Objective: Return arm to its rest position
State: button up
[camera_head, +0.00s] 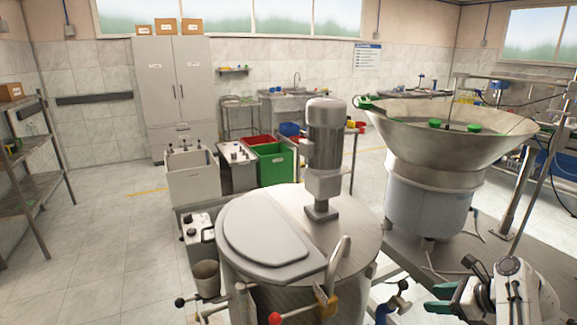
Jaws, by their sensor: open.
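My arm (518,291) shows at the lower right corner, white with dark parts, folded low and cut off by the picture's bottom edge. My gripper (453,287) is at its left side, open, with nothing seen between its jaws. It is to the right of the steel tank (352,240) and below the feeder bowl. The fine shape of the jaws is hard to make out.
The large metal feeder bowl (400,130), with green caps (474,128) in it, stands behind my arm. A motor (325,145) rises from the tank lid. Green (273,164) and red bins stand farther back. Open floor (110,250) lies at the left.

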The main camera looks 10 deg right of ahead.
jog(key=s+a+f+n+g+h, duration=0.1)
jog(key=s+a+f+n+g, duration=0.1)
jog(key=s+a+f+n, duration=0.4)
jog(key=s+a+f+n+g+h, duration=0.1)
jog(key=s+f+n, duration=0.15)
jog(key=s, duration=0.55)
jog(key=s+a+f+n+g+h, duration=0.1)
jog(key=s+a+f+n+g, duration=0.1)
jog(key=s+a+f+n, duration=0.3)
jog(key=s+a+r+n+g+h, duration=0.1)
jog(key=s+a+r+n, duration=0.1)
jog(key=s+n, duration=0.4)
jog(key=s+a+r+n+g+h, duration=0.1)
jog(key=s+n, duration=0.6)
jog(key=s, duration=0.9)
jog(key=shift+a+r+h, duration=0.4)
jog(key=shift+a+r, duration=0.05)
jog(key=shift+a, duration=0.25)
